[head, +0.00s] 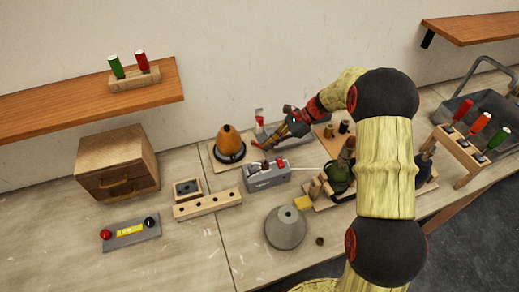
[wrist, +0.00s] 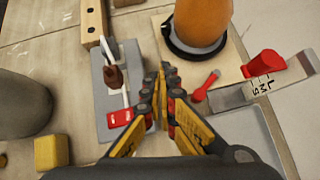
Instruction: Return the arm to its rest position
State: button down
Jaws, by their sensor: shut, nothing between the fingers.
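My gripper (head: 266,145) is above the worktable, on the far side of the middle. My arm reaches out to it over the right half of the table. In the wrist view my gripper (wrist: 165,71) has its fingers together with nothing between them. Below it are a grey box (head: 266,178) with a brown-tipped lever and a red part, and an orange lamp-like cone (head: 228,139) on a black ring and wooden board. In the wrist view the grey box (wrist: 105,75) is left of the fingers and the orange cone (wrist: 202,20) is beyond them.
A red-handled switch (wrist: 264,65) stands right of the fingers. A grey cone (head: 286,228), yellow block (head: 303,203) and green bulb-like object (head: 339,176) are near my arm. A rack with red and green handles (head: 470,147) stands right. A shelf (head: 80,103) and drawer box (head: 117,162) are left.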

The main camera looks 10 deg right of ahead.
jog(key=shift+v, duration=0.9)
jog(key=shift+s+r, duration=0.1)
jog(key=s+r+n+t+h, duration=0.1)
jog(key=s+r+n+h, duration=0.4)
jog(key=s+r+n, duration=0.75)
jog(key=s+d+r+n+t+h+b, duration=0.1)
jog(key=s+d+r+n+t+h, duration=0.1)
jog(key=s, duration=0.9)
jog(key=s+d+r+n+t+h, duration=0.2)
jog(key=s+r, duration=0.3)
jog(key=s, duration=0.6)
jog(key=shift+s+d+n+t+b, duration=0.25)
jog(key=shift+s+n+t+b, duration=0.1)
jog(key=shift+n, duration=0.4)
jog(key=shift+w+r, duration=0.1)
